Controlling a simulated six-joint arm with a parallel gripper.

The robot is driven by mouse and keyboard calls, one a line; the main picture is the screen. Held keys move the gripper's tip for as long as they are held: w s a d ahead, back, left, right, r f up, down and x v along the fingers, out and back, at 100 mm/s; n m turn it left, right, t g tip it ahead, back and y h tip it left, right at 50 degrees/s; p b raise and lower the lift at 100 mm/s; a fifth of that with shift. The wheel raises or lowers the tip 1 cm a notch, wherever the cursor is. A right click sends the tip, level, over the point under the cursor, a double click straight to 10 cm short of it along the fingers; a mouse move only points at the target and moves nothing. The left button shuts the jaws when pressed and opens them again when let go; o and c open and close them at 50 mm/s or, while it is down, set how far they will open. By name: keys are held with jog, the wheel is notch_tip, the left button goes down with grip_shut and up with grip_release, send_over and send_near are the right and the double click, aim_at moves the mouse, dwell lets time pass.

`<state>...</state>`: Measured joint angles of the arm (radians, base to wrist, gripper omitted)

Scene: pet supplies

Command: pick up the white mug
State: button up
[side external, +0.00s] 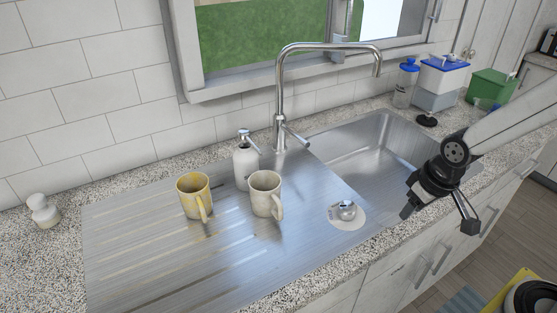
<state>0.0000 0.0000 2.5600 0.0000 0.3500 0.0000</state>
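The white mug (263,192) stands upright on the steel drainboard, left of the sink bowl, with its handle toward the camera. A yellow mug (190,194) stands upright to its left, a short gap away. My gripper (439,218) is at the right, over the counter's front edge near the sink, well apart from the white mug. Its two fingers are spread, and nothing shows between them.
A white soap dispenser (245,163) stands close behind the white mug. A metal item on a white disc (347,222) lies between mug and gripper. The tall faucet (279,95) rises behind. The drainboard's front left (150,270) is clear. Bottles and tubs stand back right.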

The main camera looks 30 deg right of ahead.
jog(key=m+t+y, duration=0.4)
jog(key=m+y, duration=0.8)
jog(key=m, duration=1.2)
send_near(265, 186)
notch_tip(265, 186, up, 5)
jog(key=a, duration=0.1)
jog(key=shift+x, duration=1.75)
jog(key=shift+w+d+f, duration=0.1)
jog(key=shift+w+f, duration=0.05)
jog(key=shift+w, duration=0.1)
jog(key=shift+x, duration=2.55)
jog(key=shift+d+f, duration=0.15)
